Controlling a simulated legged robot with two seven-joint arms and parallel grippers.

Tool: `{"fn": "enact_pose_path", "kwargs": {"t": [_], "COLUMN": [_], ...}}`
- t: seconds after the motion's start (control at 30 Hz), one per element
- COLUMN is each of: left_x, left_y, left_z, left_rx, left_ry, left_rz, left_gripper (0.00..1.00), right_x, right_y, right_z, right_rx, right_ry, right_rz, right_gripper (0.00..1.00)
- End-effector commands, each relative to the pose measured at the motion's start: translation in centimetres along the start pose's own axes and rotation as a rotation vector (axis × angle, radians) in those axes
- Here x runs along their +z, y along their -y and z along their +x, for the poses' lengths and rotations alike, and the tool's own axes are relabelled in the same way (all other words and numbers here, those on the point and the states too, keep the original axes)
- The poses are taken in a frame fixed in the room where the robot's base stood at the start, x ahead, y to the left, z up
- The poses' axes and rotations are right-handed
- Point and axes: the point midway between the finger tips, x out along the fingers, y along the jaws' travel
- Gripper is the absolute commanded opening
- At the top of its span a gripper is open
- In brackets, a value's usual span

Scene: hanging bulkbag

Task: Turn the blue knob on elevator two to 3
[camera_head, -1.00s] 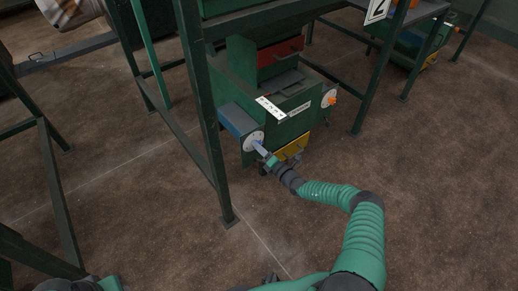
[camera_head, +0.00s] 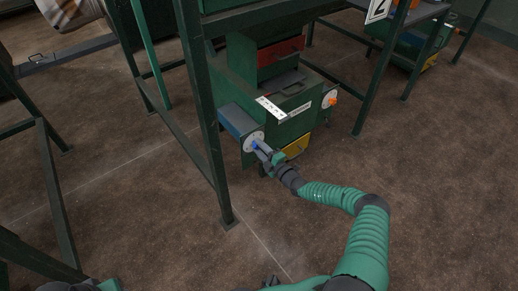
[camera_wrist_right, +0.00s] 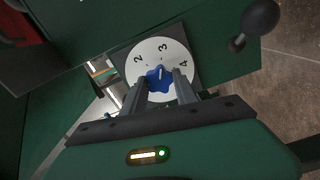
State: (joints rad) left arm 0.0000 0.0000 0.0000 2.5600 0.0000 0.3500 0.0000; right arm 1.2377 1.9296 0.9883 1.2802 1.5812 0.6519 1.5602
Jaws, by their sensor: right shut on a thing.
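The blue knob (camera_head: 255,144) sits on a white round dial (camera_head: 250,138) at the left side of the green machine. In the right wrist view, the knob (camera_wrist_right: 159,79) is at the centre of the dial (camera_wrist_right: 152,54), where 2, 3 and 4 can be read. A light mark on the knob points up, roughly towards 3. My right gripper (camera_wrist_right: 162,85) is shut on the knob, one finger on each side; it also shows in the head view (camera_head: 262,149). The fingers hide the lower part of the dial. My left gripper is not in view.
An orange knob (camera_head: 332,101) is on the machine's right side. A yellow panel (camera_head: 296,147) is low on its front. A green frame post (camera_head: 207,130) stands left of the dial. A sign with 2 (camera_head: 377,10) hangs at the top. The floor at right is clear.

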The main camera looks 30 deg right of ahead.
Motion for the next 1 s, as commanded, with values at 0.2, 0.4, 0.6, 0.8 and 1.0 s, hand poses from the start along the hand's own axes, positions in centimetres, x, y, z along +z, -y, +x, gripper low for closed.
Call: {"fn": "enact_pose_path", "kwargs": {"t": [0.2,0.4,0.6,0.8,1.0], "left_x": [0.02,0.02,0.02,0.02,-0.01], "left_y": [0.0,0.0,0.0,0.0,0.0], "left_z": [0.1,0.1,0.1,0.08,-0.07], "left_rx": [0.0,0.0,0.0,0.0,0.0], "left_ry": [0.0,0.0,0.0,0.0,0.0], "left_rz": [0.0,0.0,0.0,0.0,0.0], "left_gripper": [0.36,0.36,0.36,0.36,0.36], "right_x": [0.75,0.78,0.71,0.39,0.23], "right_y": [0.16,0.16,0.16,0.05,-0.08], "right_z": [-0.22,-0.24,-0.23,-0.14,-0.24], "right_rx": [-0.004,-0.004,-0.004,-0.002,-0.001], "right_ry": [0.014,0.014,0.013,0.007,0.005], "right_rz": [0.022,0.023,0.022,0.022,0.021], "right_gripper": [0.0,0.0,0.45,0.56,0.56]}}
